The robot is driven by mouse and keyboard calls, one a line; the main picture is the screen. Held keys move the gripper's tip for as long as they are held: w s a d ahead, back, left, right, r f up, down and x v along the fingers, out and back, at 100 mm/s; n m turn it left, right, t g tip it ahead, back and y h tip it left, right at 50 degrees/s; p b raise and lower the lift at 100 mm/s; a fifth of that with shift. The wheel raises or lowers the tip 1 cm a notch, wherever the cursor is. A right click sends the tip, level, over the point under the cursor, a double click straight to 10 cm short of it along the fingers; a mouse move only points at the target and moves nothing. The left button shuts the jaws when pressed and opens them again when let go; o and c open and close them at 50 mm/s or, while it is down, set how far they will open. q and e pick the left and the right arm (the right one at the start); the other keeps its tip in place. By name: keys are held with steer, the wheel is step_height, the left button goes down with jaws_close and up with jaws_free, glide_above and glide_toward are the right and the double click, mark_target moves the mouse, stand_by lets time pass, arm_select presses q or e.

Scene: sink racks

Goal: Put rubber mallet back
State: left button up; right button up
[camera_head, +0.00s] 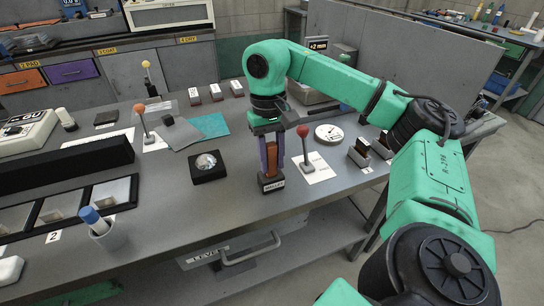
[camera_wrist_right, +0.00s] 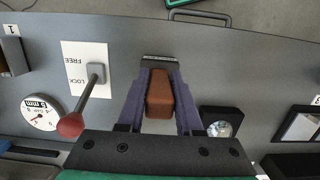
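My right gripper (camera_head: 270,166) points straight down, its purple fingers on either side of an upright brown block-shaped piece (camera_head: 272,160), which I take to be the rubber mallet. The fingers appear to press on both its sides. It also shows between the fingers in the right wrist view (camera_wrist_right: 160,94). Its lower end is at a small black holder (camera_head: 271,184) labelled MALLET on the bench near the front edge. I cannot tell how deep it sits in the holder. My left gripper is not in view.
A red-knobbed lever (camera_head: 304,143) on a white card stands just right of the gripper. A round gauge (camera_head: 329,133) and dark blocks (camera_head: 359,152) lie farther right. A black box with a glass dome (camera_head: 207,166) is to the left. A cup with a blue-capped item (camera_head: 106,232) stands front left.

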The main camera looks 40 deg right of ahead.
mark_target(271, 145)
steer(key=o, duration=0.3)
steer(key=shift+r, duration=0.3)
steer(key=r, duration=0.3)
steer(key=shift+w, duration=0.25)
steer(key=r+p, duration=0.2)
steer(key=r, duration=0.1)
steer(key=r+p, duration=0.2)
steer(key=r, duration=0.1)
steer(key=w+r+p, duration=0.1)
steer(key=r+p, duration=0.2)
steer(key=shift+d, duration=0.25)
steer(key=shift+f, duration=0.2)
